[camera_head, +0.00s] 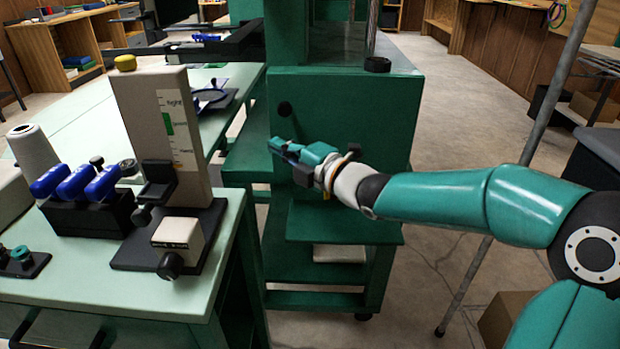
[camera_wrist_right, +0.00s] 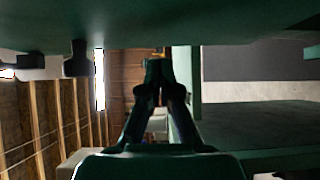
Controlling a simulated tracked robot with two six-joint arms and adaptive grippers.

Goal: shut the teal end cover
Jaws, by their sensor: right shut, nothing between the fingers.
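The teal end cover (camera_head: 345,95) is a flat, upright dark green panel at the near end of the green machine in the head view. A round black knob (camera_head: 285,109) sticks out near its left edge. I cannot tell whether the panel is flush with its frame. My right gripper (camera_head: 276,146) is in front of the panel, below the knob, its fingers pointing left. In the right wrist view the fingers (camera_wrist_right: 158,72) are shut and empty. A green panel surface (camera_wrist_right: 190,28) runs along the top there, with a black knob (camera_wrist_right: 77,60) on it. My left gripper is not in view.
A pale green bench (camera_head: 80,285) at the left holds a beige gauge column (camera_head: 160,110) and blue-handled items (camera_head: 78,183). A green shelf (camera_head: 340,222) juts out below the panel. A slanted grey pole (camera_head: 553,90) stands at the right.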

